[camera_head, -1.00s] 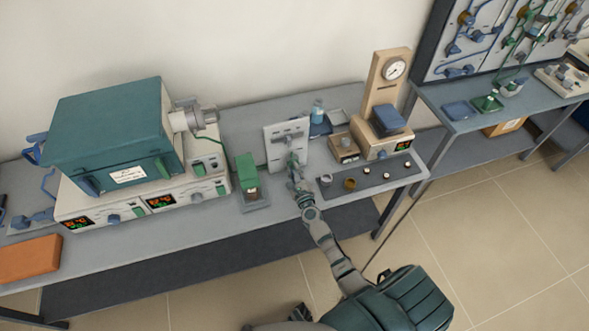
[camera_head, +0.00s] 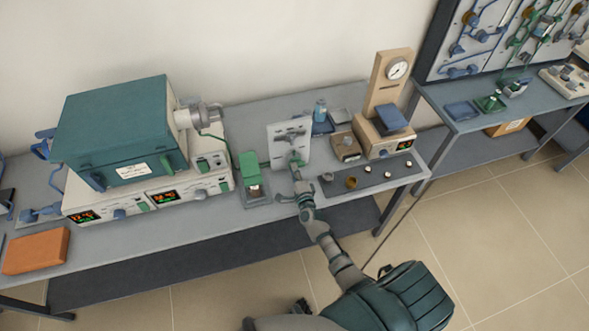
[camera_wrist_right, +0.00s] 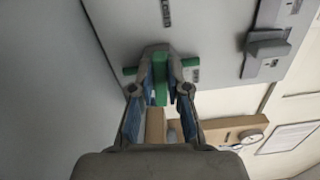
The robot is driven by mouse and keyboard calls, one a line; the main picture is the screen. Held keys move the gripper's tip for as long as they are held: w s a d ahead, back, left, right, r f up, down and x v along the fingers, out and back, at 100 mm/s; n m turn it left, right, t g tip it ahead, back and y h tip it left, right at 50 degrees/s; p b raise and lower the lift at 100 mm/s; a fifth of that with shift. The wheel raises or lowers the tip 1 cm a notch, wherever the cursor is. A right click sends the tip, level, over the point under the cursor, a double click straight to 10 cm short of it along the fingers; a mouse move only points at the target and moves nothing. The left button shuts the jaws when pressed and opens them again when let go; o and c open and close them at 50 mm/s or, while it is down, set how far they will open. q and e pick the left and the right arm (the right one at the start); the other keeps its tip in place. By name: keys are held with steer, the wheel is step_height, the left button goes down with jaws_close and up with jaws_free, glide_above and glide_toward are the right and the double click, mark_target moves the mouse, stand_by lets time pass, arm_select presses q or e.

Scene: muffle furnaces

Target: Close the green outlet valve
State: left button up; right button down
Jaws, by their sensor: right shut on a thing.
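The green outlet valve (camera_wrist_right: 160,82) is on an upright light grey panel (camera_head: 279,147) on the bench. In the right wrist view its green handle stands between the two fingers of my right gripper (camera_wrist_right: 161,85), with a green bar sticking out to both sides. The fingers are shut on the handle. In the head view the right gripper (camera_head: 299,174) is at the lower front of the panel and hides part of the green valve (camera_head: 296,158).
A grey lever (camera_wrist_right: 265,52) sits on the same panel. A small green-topped device (camera_head: 250,170) stands left of the panel. A teal furnace (camera_head: 118,125) is further left. Small cups and a gauge stand (camera_head: 385,85) are to the right.

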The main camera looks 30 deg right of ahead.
arm_select(q)
steer(key=shift+s+a, duration=0.1)
steer(key=shift+s, duration=0.15)
arm_select(e)
steer(key=shift+s+a+f+n, duration=0.15)
steer(key=shift+f+n, duration=0.25)
steer(key=shift+n, duration=0.2)
arm_select(q)
steer(key=shift+w+d, duration=0.2)
steer(key=shift+d, duration=0.05)
arm_select(e)
steer(key=shift+f, duration=0.1)
arm_select(q)
steer(key=shift+s, duration=0.25)
arm_select(e)
steer(key=shift+n, duration=0.3)
steer(key=c, duration=1.1)
jaws_free()
steer(key=shift+c, duration=0.2)
arm_select(q)
steer(key=shift+s+a, duration=0.1)
steer(key=shift+s, duration=0.25)
steer(key=shift+w, duration=0.25)
arm_select(e)
steer(key=v, duration=1.1)
steer(key=shift+s, duration=0.4)
